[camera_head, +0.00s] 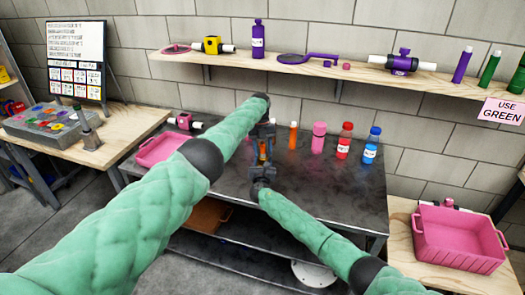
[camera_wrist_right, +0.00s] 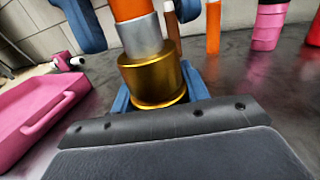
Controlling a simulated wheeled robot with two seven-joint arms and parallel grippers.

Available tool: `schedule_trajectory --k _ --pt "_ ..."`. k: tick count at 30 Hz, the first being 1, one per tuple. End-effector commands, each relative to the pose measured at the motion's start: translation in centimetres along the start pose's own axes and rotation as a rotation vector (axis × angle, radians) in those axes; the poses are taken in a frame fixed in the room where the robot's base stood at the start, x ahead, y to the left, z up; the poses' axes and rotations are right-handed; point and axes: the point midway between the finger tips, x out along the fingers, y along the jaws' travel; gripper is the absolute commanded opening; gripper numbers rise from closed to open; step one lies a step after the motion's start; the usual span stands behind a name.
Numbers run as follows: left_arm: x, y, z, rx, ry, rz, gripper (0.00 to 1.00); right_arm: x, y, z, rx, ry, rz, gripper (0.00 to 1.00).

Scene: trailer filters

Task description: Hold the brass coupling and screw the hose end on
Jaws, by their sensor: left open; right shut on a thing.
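In the right wrist view the gold-coloured brass coupling (camera_wrist_right: 153,82) stands upright between the blue fingers of my right gripper (camera_wrist_right: 155,98), which is shut on it. A silver collar (camera_wrist_right: 141,40) sits directly above the coupling, with the orange hose end (camera_wrist_right: 133,9) above that. I cannot tell how far collar and coupling are engaged. My left gripper (camera_head: 265,134) comes from above; its blue fingers stand apart on either side of the orange hose, open. In the head view the orange hose (camera_head: 263,151) shows small between both grippers, and my right gripper (camera_head: 262,168) is below it.
On the dark bench (camera_head: 340,200) stand an orange tube (camera_head: 293,138), a pink bottle (camera_head: 318,138), a red bottle (camera_head: 344,142) and a blue bottle (camera_head: 371,147). A pink tray (camera_head: 160,150) lies at left, partly behind my arm. A pink bin (camera_head: 458,238) stands on the right table.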

Motion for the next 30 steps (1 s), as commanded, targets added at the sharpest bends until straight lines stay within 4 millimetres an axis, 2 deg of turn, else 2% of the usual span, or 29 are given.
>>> schedule_trajectory --k 9,14,20,23,30 --pt "-3.4 -0.1 -0.9 -0.001 -0.002 0.0 0.45 0.0 -0.1 -0.1 -0.001 0.001 -0.001 0.0" --pt "-3.9 -0.1 -1.1 -0.001 0.0 0.0 0.45 0.0 -0.1 -0.1 -0.001 0.001 -0.001 0.0" --pt "-3.8 -0.1 -1.1 -0.001 0.0 0.0 0.47 0.0 -0.1 -0.1 -0.001 0.001 -0.001 0.0" --pt "-3.6 -0.1 -1.1 -0.001 0.002 0.001 0.66 0.0 -0.1 -0.1 -0.001 0.001 -0.001 0.0" --pt "-0.8 0.7 -1.3 -0.01 0.032 -0.002 0.66 0.0 -0.1 -0.1 -0.001 0.001 -0.001 0.0"
